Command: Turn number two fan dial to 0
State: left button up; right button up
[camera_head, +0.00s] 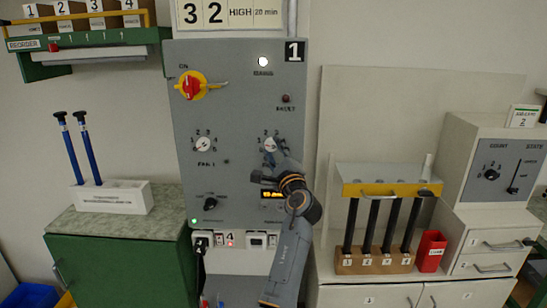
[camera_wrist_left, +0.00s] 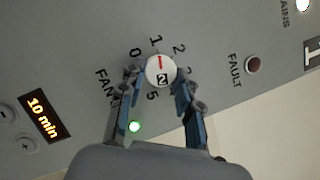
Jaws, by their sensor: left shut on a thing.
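The number two fan dial (camera_wrist_left: 160,70) is a white round knob with a red mark and a "2" on it, set on a grey panel. In the left wrist view its red mark points to about the printed 1, with the 0 just left of that. My left gripper (camera_wrist_left: 158,80) has its blue fingers on either side of the dial and is shut on it. In the head view the dial (camera_head: 270,145) shows just above my left gripper (camera_head: 273,152), whose arm hides part of the panel's lower right. My right gripper is in neither view.
The panel (camera_head: 235,110) also has the Fan 1 dial (camera_head: 204,144), a red and yellow main switch (camera_head: 191,86) and a lit display (camera_wrist_left: 43,116) reading 10 min. A green light (camera_wrist_left: 134,127) glows close to my left finger. A rack of black rods (camera_head: 390,225) stands at the right.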

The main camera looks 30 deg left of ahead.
pick_arm(q)
jog(key=shift+d+n+g, duration=0.1)
jog(key=shift+n+g, duration=0.3)
jog(key=shift+n, duration=0.7)
jog(key=n, duration=0.1)
jog(key=n+g, duration=0.1)
jog(key=shift+r+n+h+b, duration=0.2)
jog(key=shift+n+h+b, duration=0.1)
jog(key=shift+n+b, duration=0.1)
jog(key=n+g+h, duration=0.1)
jog(key=n, duration=0.2)
jog(key=shift+r+p, duration=0.2)
jog(key=shift+p, duration=0.15)
jog(key=shift+n+h, duration=0.4)
jog(key=shift+n, duration=0.5)
jog(key=o, duration=1.1)
jog(key=shift+o, duration=0.2)
jog(key=shift+d, duration=0.1)
jog(key=v, duration=0.7)
